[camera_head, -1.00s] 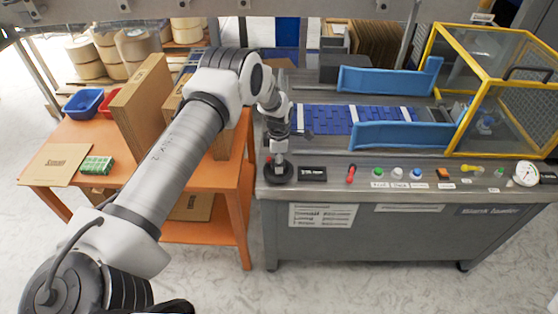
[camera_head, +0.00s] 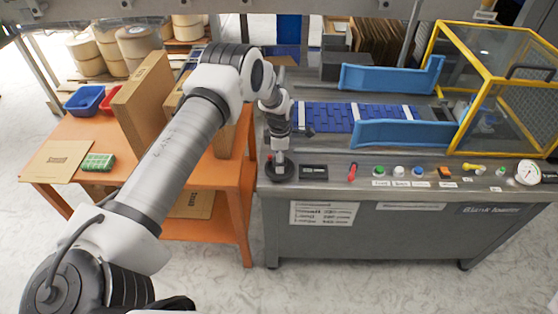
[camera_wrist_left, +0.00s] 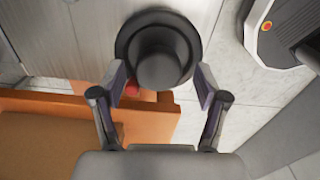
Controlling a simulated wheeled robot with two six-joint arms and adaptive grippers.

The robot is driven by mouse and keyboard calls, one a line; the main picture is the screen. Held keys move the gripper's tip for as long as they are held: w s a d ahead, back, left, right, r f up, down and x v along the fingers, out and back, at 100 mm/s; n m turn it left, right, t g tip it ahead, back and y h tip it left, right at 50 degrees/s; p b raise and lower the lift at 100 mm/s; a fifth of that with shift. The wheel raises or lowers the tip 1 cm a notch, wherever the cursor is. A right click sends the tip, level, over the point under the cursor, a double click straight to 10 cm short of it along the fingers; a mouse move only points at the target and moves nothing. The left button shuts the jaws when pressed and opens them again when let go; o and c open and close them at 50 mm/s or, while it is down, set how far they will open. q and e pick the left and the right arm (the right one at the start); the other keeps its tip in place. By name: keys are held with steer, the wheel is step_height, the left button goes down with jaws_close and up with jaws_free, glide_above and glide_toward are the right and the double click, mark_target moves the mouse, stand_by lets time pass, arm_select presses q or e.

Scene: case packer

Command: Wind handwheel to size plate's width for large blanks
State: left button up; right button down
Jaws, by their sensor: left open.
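The black handwheel (camera_head: 281,174) sits at the left end of the grey machine's front ledge. In the left wrist view, a round black disc with a raised hub (camera_wrist_left: 160,62) fills the top centre, with a small red part (camera_wrist_left: 134,94) partly hidden near it. My left gripper (camera_head: 279,154) points down just over the handwheel. Its fingers (camera_wrist_left: 161,88) are open, one on each side of the hub in the picture; I cannot tell whether they touch it. A white size plate (camera_head: 325,213) with several printed lines is on the machine front. My right gripper is not in view.
A black display box (camera_head: 313,172) and a red lever (camera_head: 352,172) stand right of the handwheel, then several buttons. Blue guides (camera_head: 400,132) flank the belt behind. An orange table (camera_head: 120,187) with cartons stands left, beneath my left arm.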

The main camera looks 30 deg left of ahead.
arm_select(q)
step_height(320, 180, up, 11)
steer(key=shift+r, duration=0.1)
stand_by(0.5)
